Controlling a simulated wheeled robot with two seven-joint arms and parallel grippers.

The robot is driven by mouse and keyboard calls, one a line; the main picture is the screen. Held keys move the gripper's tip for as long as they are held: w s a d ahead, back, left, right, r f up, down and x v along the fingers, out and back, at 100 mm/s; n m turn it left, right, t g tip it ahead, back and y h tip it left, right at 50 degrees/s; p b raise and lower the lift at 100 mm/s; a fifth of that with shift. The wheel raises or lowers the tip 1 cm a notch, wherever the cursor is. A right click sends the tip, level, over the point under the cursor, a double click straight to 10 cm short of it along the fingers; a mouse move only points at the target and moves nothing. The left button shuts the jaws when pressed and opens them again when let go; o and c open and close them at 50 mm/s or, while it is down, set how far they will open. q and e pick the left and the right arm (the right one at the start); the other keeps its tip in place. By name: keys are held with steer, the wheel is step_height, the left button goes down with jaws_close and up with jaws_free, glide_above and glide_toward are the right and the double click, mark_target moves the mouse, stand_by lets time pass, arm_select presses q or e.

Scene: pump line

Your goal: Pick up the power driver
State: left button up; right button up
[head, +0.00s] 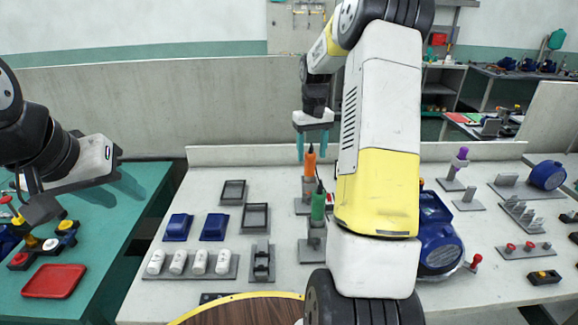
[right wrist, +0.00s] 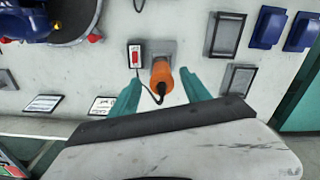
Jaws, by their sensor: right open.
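An orange-handled tool (head: 310,161) stands upright in a grey holder on the white bench, and a green-handled one (head: 318,206) stands in a holder nearer to me. Both look like drivers; I cannot tell for sure which one is the power driver. My right gripper (head: 313,148) is open and points down above the orange tool. In the right wrist view the orange tool (right wrist: 161,72), with a black cable, shows between the teal fingertips (right wrist: 160,78), with nothing gripped. My left gripper (head: 130,186) is over the teal table at the left; its finger gap is unclear.
A blue pump (head: 438,240) stands right of the green tool, partly behind my right arm. Small dark trays (head: 232,192), blue blocks (head: 213,227) and white cylinders (head: 199,262) lie to the left. A red tray (head: 54,281) lies on the teal table. A low back panel (head: 240,153) edges the bench.

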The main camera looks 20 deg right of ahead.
mark_target(310, 167)
steer(key=f, duration=0.6)
steer(key=shift+w+f, duration=0.2)
steer(key=shift+w, duration=0.1)
steer(key=shift+c, duration=0.2)
jaws_close()
